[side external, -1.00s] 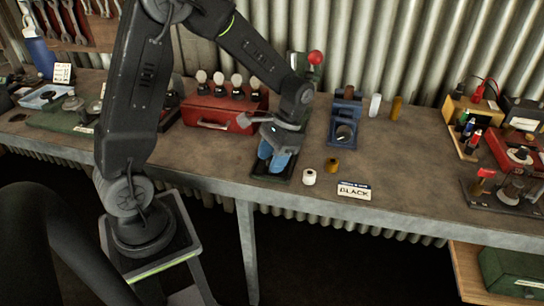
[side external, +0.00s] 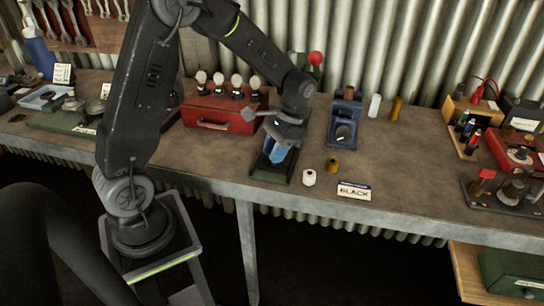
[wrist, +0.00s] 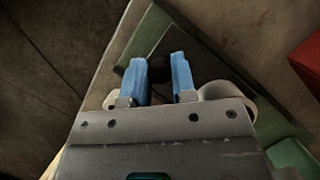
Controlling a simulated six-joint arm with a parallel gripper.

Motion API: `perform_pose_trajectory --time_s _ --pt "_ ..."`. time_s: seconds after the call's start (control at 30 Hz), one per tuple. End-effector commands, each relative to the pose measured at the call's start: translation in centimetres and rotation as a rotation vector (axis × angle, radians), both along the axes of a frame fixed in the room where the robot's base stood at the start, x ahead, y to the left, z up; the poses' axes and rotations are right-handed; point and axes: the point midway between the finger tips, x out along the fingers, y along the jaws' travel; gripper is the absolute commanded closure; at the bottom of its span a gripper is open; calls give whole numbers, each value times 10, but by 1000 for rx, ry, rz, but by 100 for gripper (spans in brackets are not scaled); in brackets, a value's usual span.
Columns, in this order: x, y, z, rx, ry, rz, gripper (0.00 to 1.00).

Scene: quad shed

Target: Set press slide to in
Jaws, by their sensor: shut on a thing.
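The press stands on the bench, with a dark green base (side external: 284,178) and a red ball knob (side external: 316,58) at the top. The base also shows as a green plate in the wrist view (wrist: 145,38). My gripper (side external: 277,158) is low over the front of the press, its blue fingers pointing down. In the wrist view my gripper (wrist: 159,70) has its two fingers on either side of a small dark part (wrist: 160,72), which looks like the slide's knob. It is shut on that part. My wrist hides most of the press body and the slide's travel.
A blue device (side external: 343,125) stands to the right. A white ring (side external: 309,177), a brass ring (side external: 332,164) and a "BLACK" label card (side external: 354,191) lie at the front right. Bench between them is clear.

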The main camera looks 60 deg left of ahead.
Motion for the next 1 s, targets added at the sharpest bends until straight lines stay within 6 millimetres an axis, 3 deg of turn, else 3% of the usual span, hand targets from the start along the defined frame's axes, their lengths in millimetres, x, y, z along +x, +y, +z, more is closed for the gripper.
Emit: perform_pose_trajectory --time_s 0.1,0.23,0.63,0.67,0.9,1.0 --pt "21 20 0 -2 -5 3 100" --pt "35 34 1 -1 -6 2 100" --pt "41 39 1 -2 -7 -1 100" --pt "41 39 1 -2 -7 -1 72" --pt "40 39 0 -1 -4 -1 50" --pt "40 39 0 -1 -3 -1 50"
